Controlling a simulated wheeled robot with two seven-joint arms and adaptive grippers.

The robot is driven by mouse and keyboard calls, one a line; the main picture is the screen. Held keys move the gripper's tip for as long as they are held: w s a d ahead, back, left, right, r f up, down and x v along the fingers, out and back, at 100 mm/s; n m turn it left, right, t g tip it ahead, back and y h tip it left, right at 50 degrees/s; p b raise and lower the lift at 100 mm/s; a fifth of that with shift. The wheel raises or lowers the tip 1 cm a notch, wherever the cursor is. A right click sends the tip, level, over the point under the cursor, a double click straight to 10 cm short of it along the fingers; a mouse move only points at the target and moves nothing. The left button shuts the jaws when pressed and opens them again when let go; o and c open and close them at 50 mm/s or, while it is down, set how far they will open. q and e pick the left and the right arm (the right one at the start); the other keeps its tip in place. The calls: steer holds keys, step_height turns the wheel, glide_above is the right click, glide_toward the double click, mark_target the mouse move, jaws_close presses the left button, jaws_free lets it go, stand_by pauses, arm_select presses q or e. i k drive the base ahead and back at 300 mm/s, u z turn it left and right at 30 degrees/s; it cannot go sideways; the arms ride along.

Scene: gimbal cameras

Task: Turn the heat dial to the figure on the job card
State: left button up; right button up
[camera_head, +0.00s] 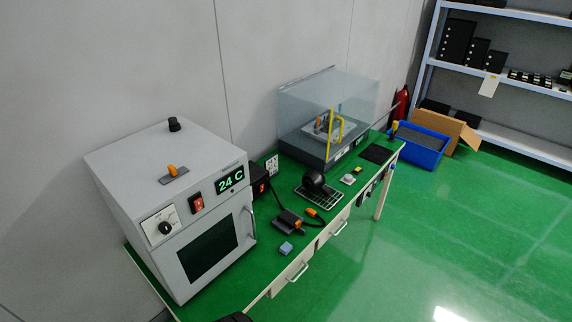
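A grey box oven (130,170) stands at the left end of the green-topped bench. Its heat dial (165,227) is a black knob on a white plate at the upper left of the front. The dial's marks are too small to read. The green display (230,180) reads 24 C. A red switch (197,203) sits between dial and display. A small white card with dark marks (272,165) stands behind the oven's right side; I cannot read it or tell whether it is the job card. Neither gripper shows clearly.
The oven door has a dark window (206,250) and a handle (249,222). A clear-covered machine (325,110) fills the bench's far end. Loose tools and a small blue-grey block (286,248) lie between. A blue crate (418,150) and shelves (520,75) stand beyond. The right floor is clear.

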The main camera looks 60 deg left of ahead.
mark_target(166, 228)
steer(key=u, duration=4.7)
steer(key=k, duration=1.35)
steer(key=z, duration=1.95)
steer(key=i, duration=0.5)
steer(key=z, duration=0.05)
